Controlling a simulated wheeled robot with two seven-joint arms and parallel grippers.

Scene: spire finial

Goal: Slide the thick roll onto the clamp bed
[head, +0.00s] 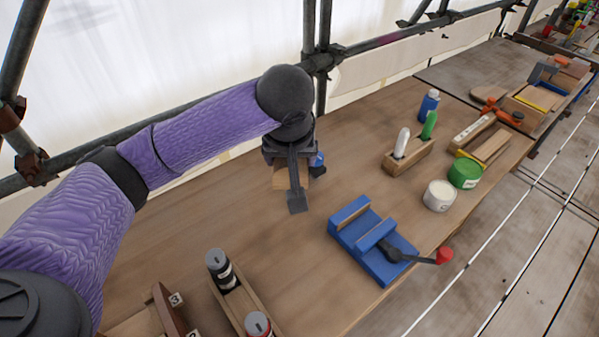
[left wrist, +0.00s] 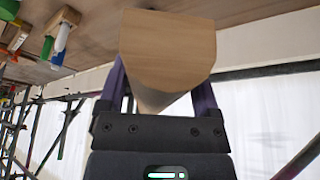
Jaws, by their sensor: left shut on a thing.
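My left gripper (head: 297,190) is shut on a pale wooden piece (head: 279,181), above the back middle of the bench. In the left wrist view the wooden piece (left wrist: 168,45) shows a flat end with cut corners, between the fingers. I cannot tell from its shape whether it is the thick roll, nor whether it touches the bench. The clamp bed seems to be the blue block (head: 345,241) with a wood-lined channel and a red-knobbed lever (head: 443,256), in front and to the right of my gripper. Its channel looks empty. My right gripper is not in view.
A wooden holder (head: 408,158) with a white and a green tool, a blue bottle (head: 428,105), a white tub (head: 439,196) and a green tub (head: 465,174) stand right. A dark cylinder (head: 221,268) stands in a front-left tray. A blue-and-black object (head: 317,166) is beside my gripper.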

